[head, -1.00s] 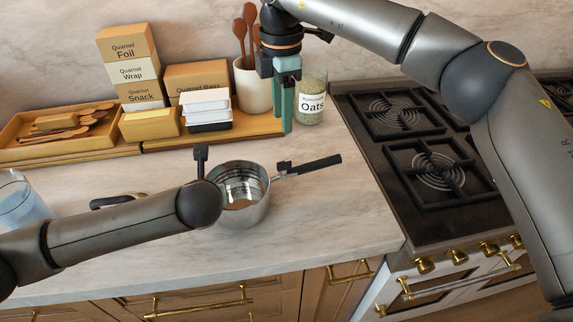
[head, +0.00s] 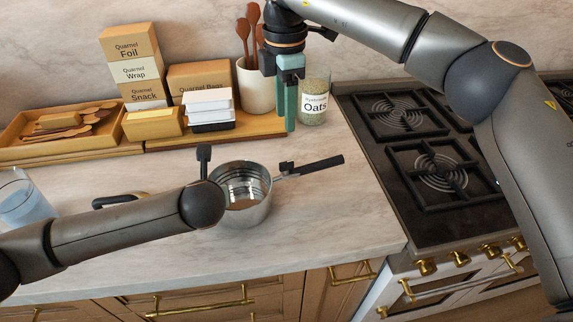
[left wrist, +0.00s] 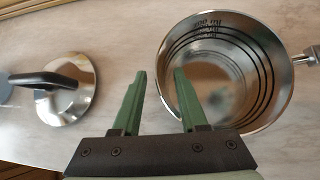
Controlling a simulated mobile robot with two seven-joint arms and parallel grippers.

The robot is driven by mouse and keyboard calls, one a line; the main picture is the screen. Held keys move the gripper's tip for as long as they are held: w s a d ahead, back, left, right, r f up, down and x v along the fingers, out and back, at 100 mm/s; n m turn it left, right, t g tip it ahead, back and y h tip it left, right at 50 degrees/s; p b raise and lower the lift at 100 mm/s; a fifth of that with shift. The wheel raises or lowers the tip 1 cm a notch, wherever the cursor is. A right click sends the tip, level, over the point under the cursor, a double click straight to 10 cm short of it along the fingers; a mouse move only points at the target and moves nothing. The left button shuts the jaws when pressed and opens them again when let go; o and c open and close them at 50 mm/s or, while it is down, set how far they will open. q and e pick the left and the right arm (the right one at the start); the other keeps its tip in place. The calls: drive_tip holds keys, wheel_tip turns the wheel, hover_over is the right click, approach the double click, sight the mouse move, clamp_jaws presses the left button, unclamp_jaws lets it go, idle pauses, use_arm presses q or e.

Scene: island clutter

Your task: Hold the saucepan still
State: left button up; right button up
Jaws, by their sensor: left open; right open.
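The steel saucepan (head: 250,212) stands upright on the marble counter, its dark handle (head: 320,165) pointing right. In the left wrist view the saucepan (left wrist: 262,70) fills the right side, with dark lines inside its wall. My left gripper (left wrist: 157,72) is open; its right finger overlaps the pan's near-left rim and its left finger is outside the pan. I cannot tell whether either finger touches it. In the head view my left wrist covers the pan's left edge and hides the fingers. My right gripper (head: 291,98) is open, its teal fingers pointing down in front of the oats jar.
A lid (left wrist: 68,90) with a black handle lies left of the pan. A glass pitcher (head: 22,205) stands far left. The oats jar (head: 314,100), utensil crock (head: 255,90) and boxes (head: 135,65) line the back. The stove (head: 440,170) is right. Counter right of the pan is clear.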

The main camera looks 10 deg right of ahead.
use_arm(q)
drive_tip(key=shift+s+r, duration=0.1)
drive_tip(key=v, duration=1.1)
drive_tip(key=shift+s+r, duration=0.25)
drive_tip(key=shift+s, duration=0.05)
drive_tip(key=shift+r, duration=0.1)
drive_tip(key=shift+r, duration=2.9)
